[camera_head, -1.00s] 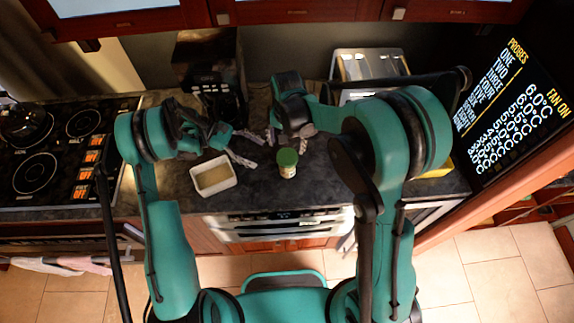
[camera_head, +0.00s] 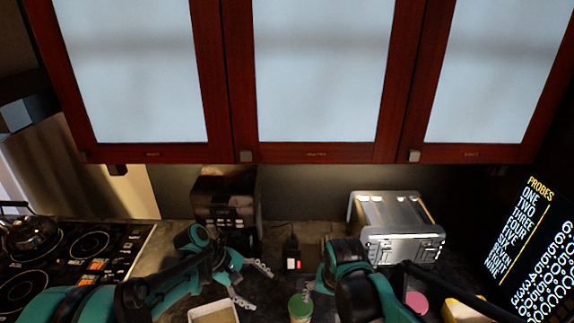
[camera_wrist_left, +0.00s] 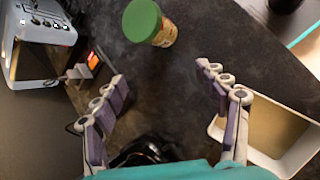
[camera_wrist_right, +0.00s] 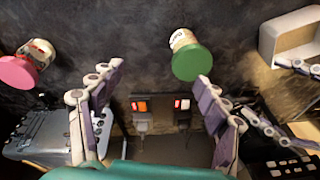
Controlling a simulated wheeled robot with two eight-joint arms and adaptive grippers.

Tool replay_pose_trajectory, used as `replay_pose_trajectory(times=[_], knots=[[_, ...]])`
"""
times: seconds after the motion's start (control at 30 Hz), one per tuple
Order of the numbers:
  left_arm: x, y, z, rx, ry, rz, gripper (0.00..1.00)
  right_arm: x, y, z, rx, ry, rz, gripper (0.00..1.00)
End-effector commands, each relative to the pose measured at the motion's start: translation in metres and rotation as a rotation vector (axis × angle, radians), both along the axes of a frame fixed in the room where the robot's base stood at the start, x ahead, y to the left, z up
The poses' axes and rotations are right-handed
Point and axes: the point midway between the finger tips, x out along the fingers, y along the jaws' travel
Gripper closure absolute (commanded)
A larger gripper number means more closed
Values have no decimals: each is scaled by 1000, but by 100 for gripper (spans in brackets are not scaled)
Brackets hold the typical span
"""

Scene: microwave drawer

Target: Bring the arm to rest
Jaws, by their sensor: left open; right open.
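My left gripper (camera_head: 258,287) is over the counter in the head view, its fingers spread and empty. In the left wrist view the fingers of my left gripper (camera_wrist_left: 160,73) are apart with only counter between them. My right gripper (camera_wrist_right: 160,75) is also open and empty in its wrist view. In the head view my right arm hides most of it. A green-lidded jar (camera_head: 300,307) stands on the counter near both grippers, touching neither as far as I see. It also shows in the left wrist view (camera_wrist_left: 148,22) and the right wrist view (camera_wrist_right: 187,56).
A white dish (camera_head: 214,312) lies near my left gripper. A toaster (camera_head: 397,228) and a coffee machine (camera_head: 226,205) stand behind. A pink-lidded jar (camera_head: 416,302) is at the right. The stove (camera_head: 75,255) is left, and wall cabinets (camera_head: 320,75) hang above.

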Motion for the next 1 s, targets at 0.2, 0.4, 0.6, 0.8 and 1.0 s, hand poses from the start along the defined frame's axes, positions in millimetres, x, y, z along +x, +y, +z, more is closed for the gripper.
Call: replay_pose_trajectory(times=[0.2,0.4,0.6,0.8,1.0], knots=[[-49,20,3,211,-247,-131,27,-36,-26,-15,-17,-108,60,25],[-98,44,-6,426,-458,-289,27,-67,-46,-33,-47,-208,116,25],[-144,70,-27,650,-646,-477,27,-96,-63,-59,-89,-303,168,25],[-171,89,-47,818,-766,-629,27,-114,-73,-79,-127,-370,204,25],[-179,94,-52,878,-806,-685,27,-119,-76,-83,-142,-392,217,25]])
